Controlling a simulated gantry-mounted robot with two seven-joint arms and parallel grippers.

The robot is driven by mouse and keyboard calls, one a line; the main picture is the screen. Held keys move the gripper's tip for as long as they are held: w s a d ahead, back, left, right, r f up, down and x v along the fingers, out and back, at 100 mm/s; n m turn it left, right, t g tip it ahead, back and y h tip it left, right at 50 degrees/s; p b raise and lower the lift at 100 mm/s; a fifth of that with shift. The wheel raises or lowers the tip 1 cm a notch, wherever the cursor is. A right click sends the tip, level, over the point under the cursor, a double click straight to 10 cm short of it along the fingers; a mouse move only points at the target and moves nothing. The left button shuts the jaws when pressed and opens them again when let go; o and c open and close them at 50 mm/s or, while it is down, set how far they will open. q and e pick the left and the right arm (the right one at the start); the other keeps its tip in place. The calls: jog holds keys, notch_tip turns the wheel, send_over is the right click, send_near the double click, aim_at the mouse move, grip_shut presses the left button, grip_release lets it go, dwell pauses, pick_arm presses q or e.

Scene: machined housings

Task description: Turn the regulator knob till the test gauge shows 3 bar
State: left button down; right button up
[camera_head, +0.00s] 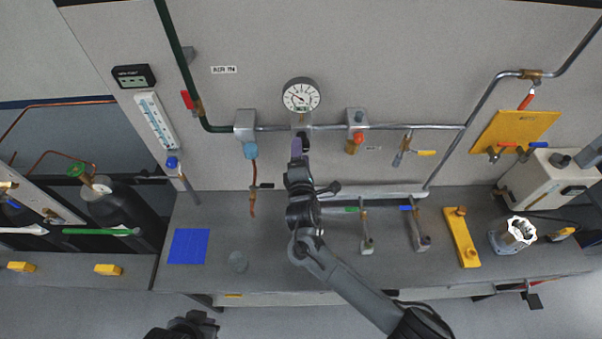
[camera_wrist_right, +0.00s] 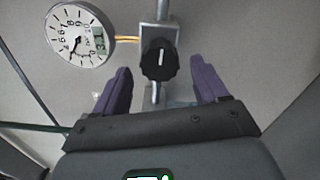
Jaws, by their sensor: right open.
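The black regulator knob (camera_wrist_right: 159,62) with a white pointer line shows in the right wrist view, on a grey block on the pipe. In the head view my right gripper mostly hides it. The round white test gauge (camera_head: 301,95) is above it on the wall and also shows in the right wrist view (camera_wrist_right: 80,35). Its dark needle and small display are too small to read surely. My right gripper (camera_head: 298,146) is open, with its purple fingers on either side of the knob, apart from it in the right wrist view. A dark part at the bottom edge seems to be my left gripper (camera_head: 184,326); its fingers are unclear.
Lever valves (camera_head: 365,242) stand on the bench below. A blue mat (camera_head: 188,246) lies at left.

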jog(key=s, duration=0.7)
jog(key=shift+s+b, duration=0.15)
jog(key=shift+b, duration=0.3)
jog(key=s+d+f+m+g, duration=0.3)
jog(key=s+d+f+g, duration=0.15)
jog(key=s+f, duration=0.55)
jog(key=s+d+f+m+g, duration=0.3)
jog(key=s+d+f, duration=0.3)
jog(key=s+f, duration=0.35)
jog(key=s+d+r+m+g, duration=0.3)
jog(key=s+d+r+m, duration=0.1)
jog(key=s+d+m, duration=0.1)
jog(key=s+d+r+m+g, duration=0.4)
jog(key=s+m, duration=0.4)
jog(key=s, duration=0.2)
jog(key=shift+s+d+r, duration=0.15)
jog(key=shift+d+r, duration=0.5)
jog(key=shift+d, duration=0.6)
